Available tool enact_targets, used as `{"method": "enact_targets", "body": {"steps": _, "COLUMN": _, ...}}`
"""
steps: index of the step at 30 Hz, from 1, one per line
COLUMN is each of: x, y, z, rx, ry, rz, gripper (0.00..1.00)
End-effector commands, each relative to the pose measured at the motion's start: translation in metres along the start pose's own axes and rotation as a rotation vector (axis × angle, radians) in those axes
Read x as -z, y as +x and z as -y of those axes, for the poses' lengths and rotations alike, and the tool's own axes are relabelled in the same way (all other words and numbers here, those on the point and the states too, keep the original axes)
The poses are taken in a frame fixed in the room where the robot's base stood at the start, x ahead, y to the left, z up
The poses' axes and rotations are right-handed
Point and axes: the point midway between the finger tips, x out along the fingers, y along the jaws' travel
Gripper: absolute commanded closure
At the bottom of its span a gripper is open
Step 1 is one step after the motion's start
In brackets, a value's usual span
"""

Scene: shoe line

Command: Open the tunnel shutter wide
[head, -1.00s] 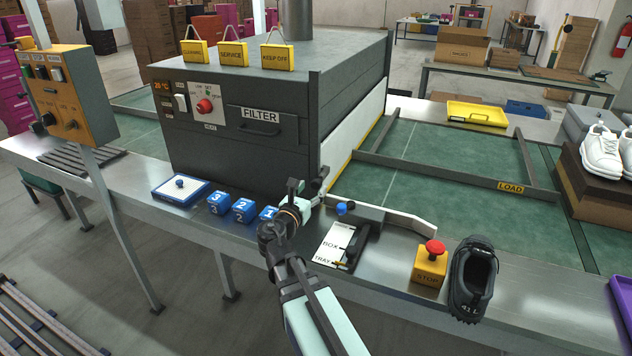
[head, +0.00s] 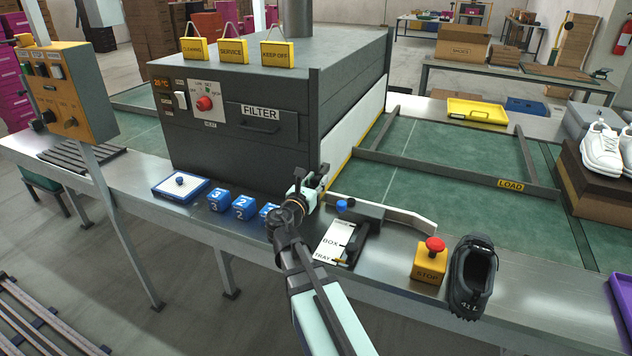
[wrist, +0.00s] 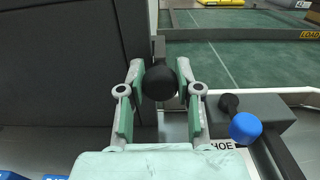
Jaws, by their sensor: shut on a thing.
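The tunnel shutter (head: 362,132) is a white panel with a yellow lower edge across the tunnel's right-hand mouth. It is down, its lower edge close to the green belt. My gripper (head: 318,178) is at the near lower corner of the tunnel mouth. In the wrist view my gripper (wrist: 159,80) is shut on a round black knob (wrist: 159,84), one finger on each side. The knob sits in front of a dark upright bar beside the tunnel wall. How it joins the shutter is hidden.
A blue-knobbed lever (head: 342,205) stands close on the right, beside the BOX/TRAY plate (head: 333,241). Numbered blue blocks (head: 243,208) lie left of my arm. A STOP button (head: 432,258) and a black shoe (head: 471,278) are further right.

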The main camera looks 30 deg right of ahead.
Motion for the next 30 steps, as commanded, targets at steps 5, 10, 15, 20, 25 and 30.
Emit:
{"method": "enact_targets", "body": {"steps": 5, "x": -0.006, "y": 0.0, "z": 0.0, "rx": 0.0, "ry": 0.0, "rz": 0.001, "gripper": 1.0}}
{"method": "enact_targets", "body": {"steps": 10, "x": -0.023, "y": 0.001, "z": 0.0, "rx": 0.0, "ry": 0.0, "rz": 0.001, "gripper": 1.0}}
{"method": "enact_targets", "body": {"steps": 15, "x": -0.054, "y": 0.001, "z": 0.0, "rx": 0.0, "ry": 0.0, "rz": 0.002, "gripper": 1.0}}
{"method": "enact_targets", "body": {"steps": 20, "x": -0.091, "y": 0.001, "z": -0.001, "rx": 0.0, "ry": 0.0, "rz": 0.002, "gripper": 1.0}}
{"method": "enact_targets", "body": {"steps": 25, "x": -0.133, "y": 0.001, "z": -0.001, "rx": 0.0, "ry": 0.0, "rz": 0.002, "gripper": 1.0}}
{"method": "enact_targets", "body": {"steps": 30, "x": -0.167, "y": 0.001, "z": -0.001, "rx": 0.0, "ry": 0.0, "rz": 0.002, "gripper": 1.0}}
